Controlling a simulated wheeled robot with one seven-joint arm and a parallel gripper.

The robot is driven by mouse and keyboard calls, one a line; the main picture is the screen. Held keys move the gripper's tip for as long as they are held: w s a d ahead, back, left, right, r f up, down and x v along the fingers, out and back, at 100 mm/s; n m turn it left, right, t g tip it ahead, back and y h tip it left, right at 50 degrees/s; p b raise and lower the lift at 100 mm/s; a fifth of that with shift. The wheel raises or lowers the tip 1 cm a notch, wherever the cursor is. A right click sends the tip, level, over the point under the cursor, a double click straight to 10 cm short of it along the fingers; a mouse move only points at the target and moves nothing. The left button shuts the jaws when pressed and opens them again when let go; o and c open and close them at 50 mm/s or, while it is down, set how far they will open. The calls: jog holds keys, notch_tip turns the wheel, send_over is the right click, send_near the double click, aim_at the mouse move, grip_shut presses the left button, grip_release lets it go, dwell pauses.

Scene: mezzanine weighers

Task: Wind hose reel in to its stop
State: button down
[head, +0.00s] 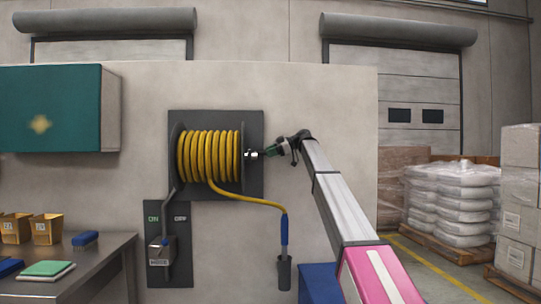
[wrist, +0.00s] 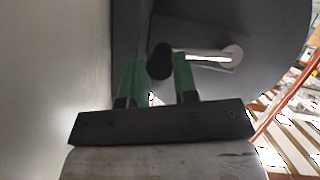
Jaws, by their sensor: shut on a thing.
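The hose reel (head: 208,157) is mounted on a dark wall plate, with yellow hose wound on its drum in several turns. Its crank (head: 250,154) sticks out on the right side of the drum. My gripper (head: 268,151) is at the crank. In the wrist view, the green fingers of my gripper (wrist: 159,75) are shut on the black crank knob (wrist: 160,60). The pale crank arm (wrist: 205,57) runs right to a hub on the grey reel flange (wrist: 270,25). The hose's free end runs down to a blue nozzle (head: 284,230) above a grey holder (head: 284,272).
An ON/OFF valve panel (head: 181,275) is below the reel. A metal bench (head: 100,262) with small bins is at left, under a teal cabinet (head: 50,95). Pallets of white sacks (head: 450,197) and boxes stand at right. A blue box (head: 318,283) is beside my arm.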

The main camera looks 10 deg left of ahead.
jog(key=s+d+r+n+t+y, duration=0.2)
jog(key=s+r+n, duration=0.4)
jog(key=s, duration=0.3)
jog(key=shift+s+r+n+t+y, duration=0.2)
jog(key=shift+s+n+t+y, duration=0.15)
jog(key=shift+n+t, duration=0.5)
jog(key=shift+f, duration=0.1)
dwell(0.6)
jog(key=c, duration=0.9)
grip_release()
jog(key=shift+d+r, duration=0.1)
jog(key=shift+r, duration=0.1)
